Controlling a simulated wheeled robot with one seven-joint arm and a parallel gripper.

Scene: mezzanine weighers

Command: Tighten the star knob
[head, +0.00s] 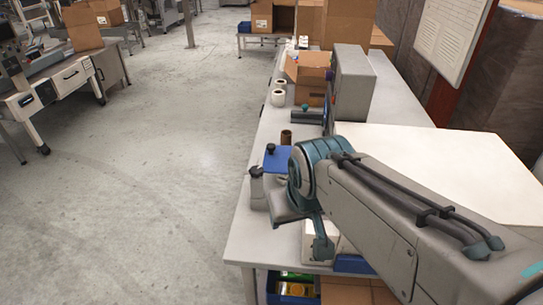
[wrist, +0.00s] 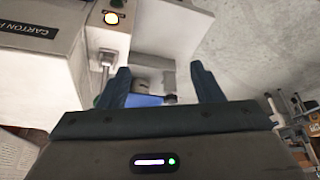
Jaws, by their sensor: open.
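A small grey device with a blue top plate (head: 278,160) stands on the white bench under and beside my arm. A dark knob (head: 270,148) shows at the plate's upper left, and another dark knob-like part (head: 256,171) sits at its left side. I cannot tell which is the star knob; their lobes are too small to make out. In the wrist view the blue plate (wrist: 146,100) and a dark part (wrist: 170,99) show low between my fingers. My gripper (wrist: 160,70) is open and empty, apart from the device. In the head view my arm partly hides the device.
White rolls (head: 279,97), a brown cylinder (head: 286,137) and an open carton (head: 308,72) sit along the bench (head: 262,220).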

